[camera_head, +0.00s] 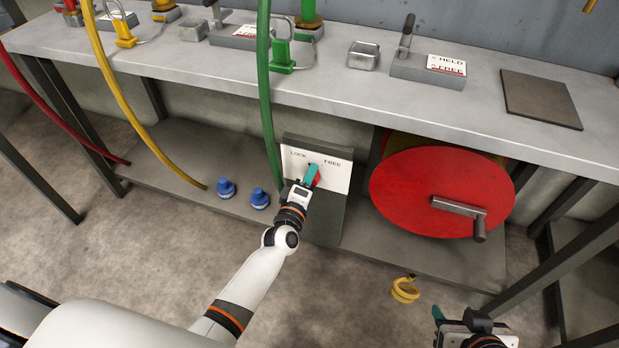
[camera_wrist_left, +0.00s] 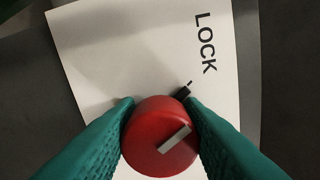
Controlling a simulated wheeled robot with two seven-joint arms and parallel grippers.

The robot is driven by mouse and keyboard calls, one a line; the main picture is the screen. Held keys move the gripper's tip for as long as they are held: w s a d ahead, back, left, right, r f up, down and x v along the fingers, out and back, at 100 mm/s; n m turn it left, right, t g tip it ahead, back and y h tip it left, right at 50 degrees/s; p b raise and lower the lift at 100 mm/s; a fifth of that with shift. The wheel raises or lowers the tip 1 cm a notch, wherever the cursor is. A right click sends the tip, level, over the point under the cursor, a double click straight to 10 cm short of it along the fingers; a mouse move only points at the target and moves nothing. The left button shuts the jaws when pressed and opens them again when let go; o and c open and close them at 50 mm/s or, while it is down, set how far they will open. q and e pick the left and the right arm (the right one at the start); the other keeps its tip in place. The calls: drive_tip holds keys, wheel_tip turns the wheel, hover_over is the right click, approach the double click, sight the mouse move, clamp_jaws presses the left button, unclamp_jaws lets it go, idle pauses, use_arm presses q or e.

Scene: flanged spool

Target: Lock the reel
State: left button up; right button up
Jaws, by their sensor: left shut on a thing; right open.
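The red reel (camera_head: 410,190) with its grey crank handle (camera_head: 458,210) sits under the bench, right of a white panel (camera_head: 338,180) printed LOCK and FREE. A red knob (camera_head: 317,180) is on this panel. My left gripper (camera_head: 311,174) is shut on the knob, and in the left wrist view its teal fingers touch both sides of the knob (camera_wrist_left: 150,150). A white bar on the knob points up and right there. A short black mark (camera_wrist_left: 183,92) lies at the knob's edge on the LOCK side. My right gripper (camera_head: 455,315) is open at the lower right, partly out of frame.
A yellow coil (camera_head: 404,290) lies on the floor below the reel. Blue fittings (camera_head: 227,187) stand on the low shelf at the left. Green (camera_head: 265,90) and yellow (camera_head: 115,90) hoses hang from the bench. A HELD/FREE lever block (camera_head: 428,67) and dark plate (camera_head: 540,98) are on top.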

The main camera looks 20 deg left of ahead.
use_arm(q)
drive_tip(key=shift+n, duration=0.3)
use_arm(e)
drive_tip(key=shift+w+a+r, duration=0.1)
drive_tip(key=shift+w+r, duration=0.1)
drive_tip(key=shift+w, duration=0.2)
use_arm(q)
drive_tip(key=o, duration=1)
use_arm(e)
drive_tip(key=shift+s+f, duration=0.1)
use_arm(q)
drive_tip(key=s+p, duration=0.2)
drive_tip(key=s, duration=1)
drive_tip(key=shift+a, duration=0.2)
use_arm(e)
drive_tip(key=s+d+f+g+h, duration=0.1)
drive_tip(key=s+g, duration=0.3)
drive_tip(key=s, duration=0.4)
drive_tip(key=shift+d+f+g, duration=0.4)
drive_tip(key=shift+d+f, duration=0.15)
drive_tip(key=shift+d, duration=0.25)
